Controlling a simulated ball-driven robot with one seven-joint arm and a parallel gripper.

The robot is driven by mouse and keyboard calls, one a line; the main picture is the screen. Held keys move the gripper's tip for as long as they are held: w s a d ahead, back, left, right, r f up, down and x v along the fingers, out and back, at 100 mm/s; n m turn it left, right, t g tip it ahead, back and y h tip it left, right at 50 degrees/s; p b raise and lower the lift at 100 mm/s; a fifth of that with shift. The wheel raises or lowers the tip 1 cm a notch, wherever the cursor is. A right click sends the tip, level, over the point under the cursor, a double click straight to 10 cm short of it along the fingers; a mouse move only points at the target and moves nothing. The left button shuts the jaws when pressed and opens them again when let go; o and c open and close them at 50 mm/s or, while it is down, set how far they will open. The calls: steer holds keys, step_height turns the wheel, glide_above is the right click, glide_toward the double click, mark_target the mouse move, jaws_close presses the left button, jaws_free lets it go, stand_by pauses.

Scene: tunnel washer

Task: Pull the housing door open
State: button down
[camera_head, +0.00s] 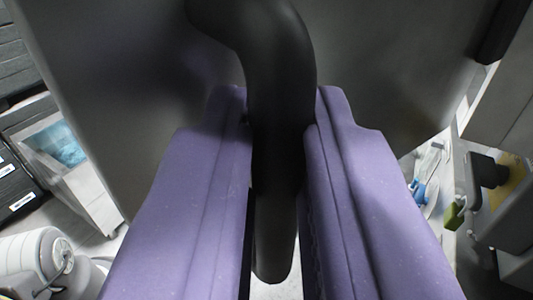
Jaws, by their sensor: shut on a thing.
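A large grey panel (150,90), which looks like the housing door, fills the upper middle of the view. A thick dark curved handle (278,60) stands out from it and bends at the top left. My gripper (276,140) has two purple fingers, one on each side of the handle's straight part. It is shut on the handle, whose lower end shows between the fingers. The fingers hide part of the panel's lower edge. How far the door stands open cannot be told.
At left are dark drawers (20,185), a pale bin with blue contents (62,145) and white rolled or cylindrical items (40,255). At right are a grey cart (505,215) with yellow and dark items, a green object (455,213) and blue-handled tools (425,185).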

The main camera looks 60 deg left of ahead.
steer(key=shift+w+d, duration=0.1)
stand_by(0.3)
steer(key=c, duration=1.4)
jaws_free()
steer(key=shift+o, duration=1.1)
steer(key=shift+w, duration=0.2)
steer(key=shift+w+a, duration=0.2)
steer(key=shift+a, duration=0.05)
steer(key=shift+s+d, duration=0.35)
steer(key=shift+d, duration=0.05)
steer(key=p+v, duration=0.1)
steer(key=v, duration=0.5)
steer(key=shift+d, duration=0.45)
steer(key=shift+f, duration=0.1)
steer(key=shift+s, duration=0.15)
